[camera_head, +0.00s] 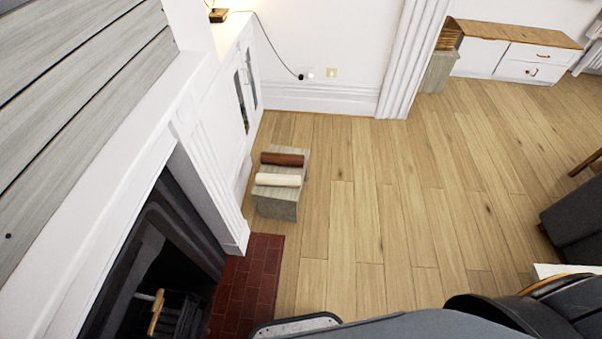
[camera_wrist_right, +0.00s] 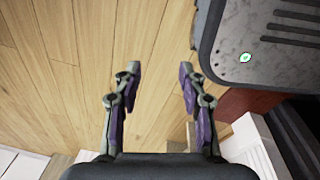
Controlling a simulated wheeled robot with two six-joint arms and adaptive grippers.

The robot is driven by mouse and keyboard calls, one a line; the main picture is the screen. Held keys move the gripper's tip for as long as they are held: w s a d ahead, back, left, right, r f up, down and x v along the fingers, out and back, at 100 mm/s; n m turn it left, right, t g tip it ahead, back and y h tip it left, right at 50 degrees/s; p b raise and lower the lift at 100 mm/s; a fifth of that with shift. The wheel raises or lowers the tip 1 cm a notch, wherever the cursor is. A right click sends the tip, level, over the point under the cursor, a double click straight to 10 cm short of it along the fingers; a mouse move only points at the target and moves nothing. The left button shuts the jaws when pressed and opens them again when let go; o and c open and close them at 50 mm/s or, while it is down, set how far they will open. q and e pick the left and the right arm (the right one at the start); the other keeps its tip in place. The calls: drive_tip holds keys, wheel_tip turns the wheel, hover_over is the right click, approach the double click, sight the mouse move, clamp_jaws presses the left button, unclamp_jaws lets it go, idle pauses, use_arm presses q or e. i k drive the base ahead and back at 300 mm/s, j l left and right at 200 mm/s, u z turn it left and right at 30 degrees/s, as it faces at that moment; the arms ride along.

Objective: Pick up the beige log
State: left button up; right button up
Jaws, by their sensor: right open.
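The beige log (camera_head: 278,180) lies on its side on top of a small grey-wood stool (camera_head: 277,209), beside the white cabinet. A reddish-brown log (camera_head: 283,159) lies parallel just behind it on the same stool. My right gripper (camera_wrist_right: 158,80) shows in the right wrist view, open and empty above the wooden floor. Its two fingers are well apart. Neither log is clearly visible in that view. The head view shows neither gripper, only dark parts of my own body at the bottom edge.
The white fireplace surround (camera_head: 205,170) and red brick hearth (camera_head: 247,285) stand left of and in front of the stool. Open wooden floor (camera_head: 385,220) lies to the right. A dark seat (camera_head: 575,225) is at the right edge.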

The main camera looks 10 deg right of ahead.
sight(261, 179)
drive_tip(key=i+j, duration=0.1)
drive_tip(key=k+l+u, duration=0.1)
drive_tip(key=u, duration=2.25)
drive_tip(key=z, duration=2.35)
drive_tip(key=i+l+u, duration=0.15)
drive_tip(key=u, duration=1.15)
drive_tip(key=l+u, duration=0.3)
drive_tip(key=l, duration=0.3)
drive_tip(key=l+u, duration=0.25)
drive_tip(key=l, duration=0.4)
drive_tip(key=l+u, duration=0.3)
drive_tip(key=l, duration=0.3)
drive_tip(key=k+l+u, duration=0.3)
drive_tip(key=l, duration=0.3)
drive_tip(key=i+l, duration=0.05)
drive_tip(key=i, duration=0.05)
